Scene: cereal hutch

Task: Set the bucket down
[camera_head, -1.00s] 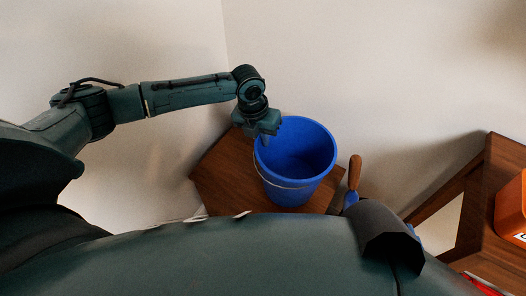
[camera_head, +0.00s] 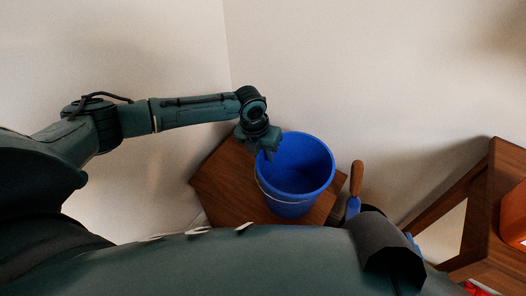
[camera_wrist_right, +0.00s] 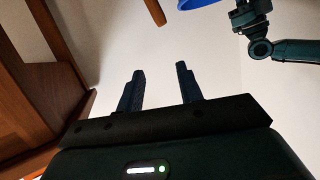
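A blue bucket (camera_head: 290,195) with a thin handle hanging around its front is upright over a small wooden tabletop (camera_head: 222,185). My left gripper (camera_head: 269,155) is at the bucket's left rim and appears shut on it, though the fingertips are small and partly blend with the rim. I cannot tell whether the bucket's base touches the wood. My right gripper (camera_wrist_right: 160,72) is open and empty in the right wrist view. A bit of the bucket (camera_wrist_right: 197,3) shows at the top edge there.
A tool with a wooden handle (camera_head: 356,178) and a blue lower part stands just right of the bucket. A wooden shelf frame (camera_head: 490,235) with an orange item (camera_head: 514,215) is at the far right. Pale walls close in behind the tabletop.

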